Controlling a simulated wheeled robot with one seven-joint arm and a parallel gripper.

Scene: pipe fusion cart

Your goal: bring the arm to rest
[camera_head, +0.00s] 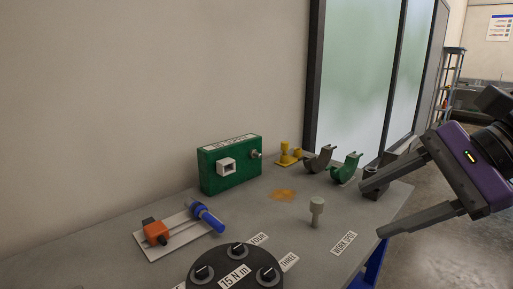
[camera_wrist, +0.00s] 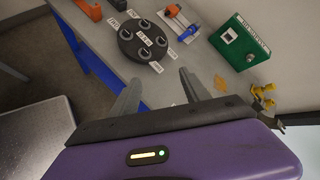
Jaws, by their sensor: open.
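My gripper (camera_head: 380,208) is at the right of the head view, above the right end of the grey cart top (camera_head: 300,248). Its two fingers are spread wide apart, with nothing between them. In the wrist view the open fingers (camera_wrist: 158,76) point toward the cart top. My purple wrist housing fills the bottom of that view. A pale grey peg-like piece (camera_head: 317,211) stands upright on the cart, left of the fingers in the head view.
A black round dial plate (camera_head: 237,272) is at the front. A board with orange and blue parts (camera_head: 165,240), a green box (camera_head: 230,164), a yellow fitting (camera_head: 287,154) and grey and green cradles (camera_head: 346,168) stand behind. A wall backs the cart; floor is open at right.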

